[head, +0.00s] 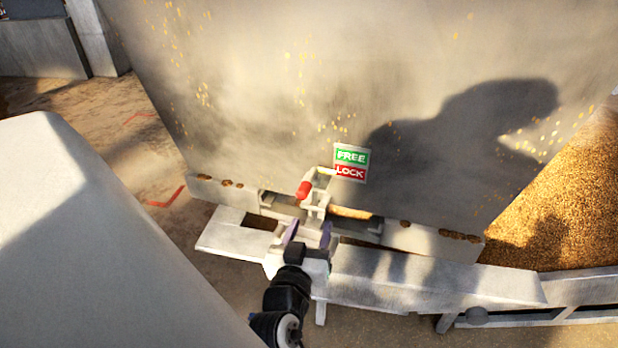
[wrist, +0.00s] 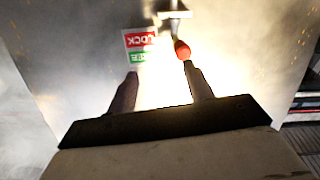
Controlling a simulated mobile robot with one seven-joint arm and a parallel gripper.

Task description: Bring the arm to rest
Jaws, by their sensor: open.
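My gripper (head: 308,234) is in front of a metal latch mechanism on a large grey panel, its two purple-grey fingers apart and nothing between them. The latch has a red-tipped handle (head: 304,189), which sits just above and beyond the fingertips. In the wrist view the gripper (wrist: 160,80) shows both fingers spread. There the red handle tip (wrist: 182,49) appears just beyond the right finger's tip. I cannot tell whether they touch. A FREE/LOCK label (head: 351,163) is on the panel beside the handle, green above red.
The large grey panel (head: 270,90) stands behind the latch. A pale metal beam (head: 430,280) runs to the right below it. A heap of golden grain (head: 550,215) lies at the right. Red corner marks (head: 166,198) are on the brown floor at the left.

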